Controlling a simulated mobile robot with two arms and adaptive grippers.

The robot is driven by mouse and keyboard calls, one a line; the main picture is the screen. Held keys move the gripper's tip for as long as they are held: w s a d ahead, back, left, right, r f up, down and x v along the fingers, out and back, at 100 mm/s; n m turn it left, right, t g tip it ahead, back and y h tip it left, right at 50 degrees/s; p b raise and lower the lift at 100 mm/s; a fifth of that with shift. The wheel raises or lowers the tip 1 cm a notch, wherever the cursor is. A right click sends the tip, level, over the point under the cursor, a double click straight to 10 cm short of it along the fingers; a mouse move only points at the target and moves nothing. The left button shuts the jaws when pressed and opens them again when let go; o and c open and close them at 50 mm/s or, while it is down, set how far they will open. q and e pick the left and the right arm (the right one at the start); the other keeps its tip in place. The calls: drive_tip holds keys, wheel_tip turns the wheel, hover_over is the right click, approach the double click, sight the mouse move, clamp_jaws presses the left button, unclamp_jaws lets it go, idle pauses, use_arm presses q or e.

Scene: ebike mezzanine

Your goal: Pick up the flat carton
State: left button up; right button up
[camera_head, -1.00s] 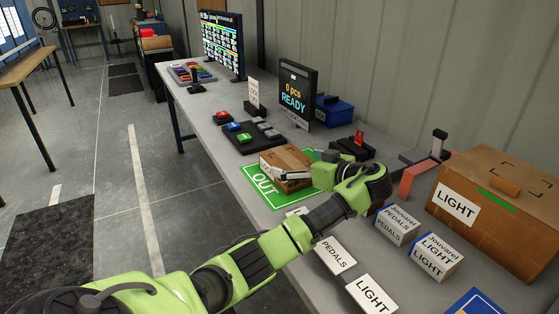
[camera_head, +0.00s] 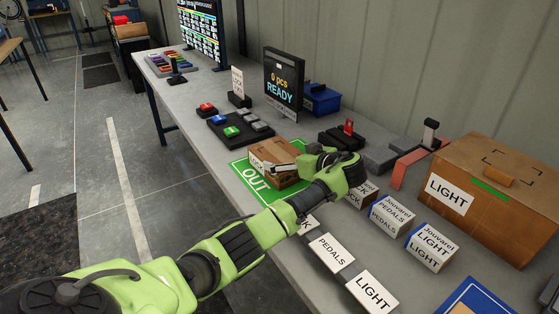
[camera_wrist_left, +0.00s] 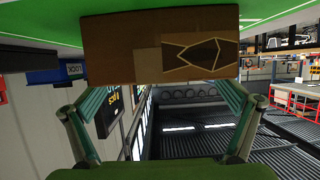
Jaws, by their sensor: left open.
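The flat carton (camera_head: 266,153) is a small brown cardboard box on the green OUT mat (camera_head: 247,172), in the middle of the table. In the left wrist view the carton (camera_wrist_left: 115,48) fills the top centre, with a dark printed mark on its near face. My left gripper (camera_head: 286,167) is open at the carton's right side in the head view and partly hides it. In the left wrist view the fingers (camera_wrist_left: 160,100) are spread to about the carton's width, with its face in front of them. I cannot tell whether they touch it. My right gripper is not in view.
Small labelled boxes (camera_head: 391,214) and label plates (camera_head: 331,252) lie on the near right of the table (camera_head: 180,105). A larger LIGHT carton (camera_head: 510,215) stands at the right. A button panel (camera_head: 240,128) and a READY screen (camera_head: 283,83) stand behind the mat.

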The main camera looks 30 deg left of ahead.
sight(282, 155)
use_arm(q)
drive_tip(key=x, duration=0.4)
drive_tip(key=shift+s+a+f+p, duration=0.15)
drive_tip(key=shift+a+p, duration=0.1)
drive_tip(key=shift+p, duration=0.15)
drive_tip(key=shift+d, duration=0.1)
drive_tip(key=shift+c, duration=0.7)
drive_tip(key=c, duration=1.3)
